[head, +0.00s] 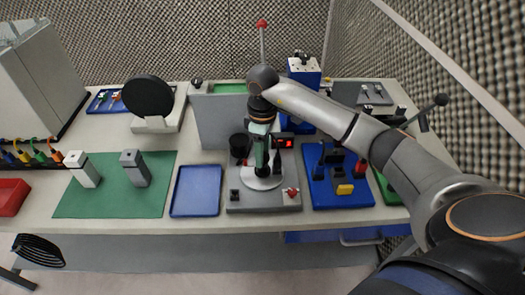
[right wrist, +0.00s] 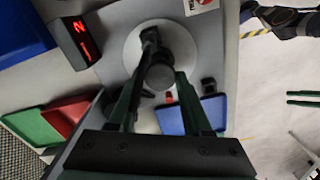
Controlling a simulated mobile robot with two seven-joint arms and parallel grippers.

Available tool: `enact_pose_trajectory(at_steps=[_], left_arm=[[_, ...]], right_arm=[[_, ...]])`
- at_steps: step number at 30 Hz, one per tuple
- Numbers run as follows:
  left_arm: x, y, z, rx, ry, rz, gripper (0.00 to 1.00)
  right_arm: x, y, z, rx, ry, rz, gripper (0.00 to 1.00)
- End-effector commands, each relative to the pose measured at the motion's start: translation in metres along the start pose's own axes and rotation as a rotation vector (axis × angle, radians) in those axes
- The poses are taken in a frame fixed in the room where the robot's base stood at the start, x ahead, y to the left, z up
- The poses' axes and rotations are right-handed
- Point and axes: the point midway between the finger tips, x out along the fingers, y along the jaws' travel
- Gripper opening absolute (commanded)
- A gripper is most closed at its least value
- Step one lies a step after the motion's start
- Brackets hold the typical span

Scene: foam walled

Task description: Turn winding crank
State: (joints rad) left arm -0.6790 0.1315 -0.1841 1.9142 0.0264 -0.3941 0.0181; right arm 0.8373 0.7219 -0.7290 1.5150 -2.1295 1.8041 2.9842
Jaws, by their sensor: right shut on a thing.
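The winding crank is a dark arm with a round knob (right wrist: 160,75) over a pale disc (right wrist: 188,50) on a grey base unit. The disc also shows in the head view (head: 263,181), low at the middle of the bench. My right gripper (head: 262,166) reaches down over it, and its green fingers are shut on the knob in the right wrist view (right wrist: 161,82). The fingers and knob hide part of the crank arm. A red-lit display (head: 284,143) stands beside the crank. My left gripper's green fingers (right wrist: 304,98) show apart and empty at the right edge of the wrist view.
A blue tray (head: 196,190) lies left of the crank unit, and a blue board with blocks (head: 322,195) lies right. A black cup (head: 239,145) stands just behind. A green mat (head: 105,201) with two grey-topped posts is further left. Foam walls stand behind and right.

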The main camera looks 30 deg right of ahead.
Motion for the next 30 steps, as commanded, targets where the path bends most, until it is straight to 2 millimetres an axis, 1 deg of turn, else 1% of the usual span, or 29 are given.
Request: enact_pose_trajectory(at_steps=[20,21,28,30], left_arm=[[-0.0001,0.0,-0.0002,0.0,0.0,0.0,0.5],[-0.0001,0.0001,-0.0002,0.0,0.0,0.0,0.5],[-0.0001,0.0001,-0.0002,0.0,0.0,0.0,0.5],[-0.0001,0.0,-0.0002,0.0,0.0,0.0,0.5]], right_arm=[[-0.0011,0.0005,-0.0009,0.031,0.004,0.002,0.0],[-0.0011,0.0005,-0.0009,0.031,0.004,0.002,0.54],[-0.0006,0.0002,-0.0004,0.03,0.002,0.001,0.79],[-0.0005,0.0002,-0.0003,0.03,0.001,0.001,0.79]])
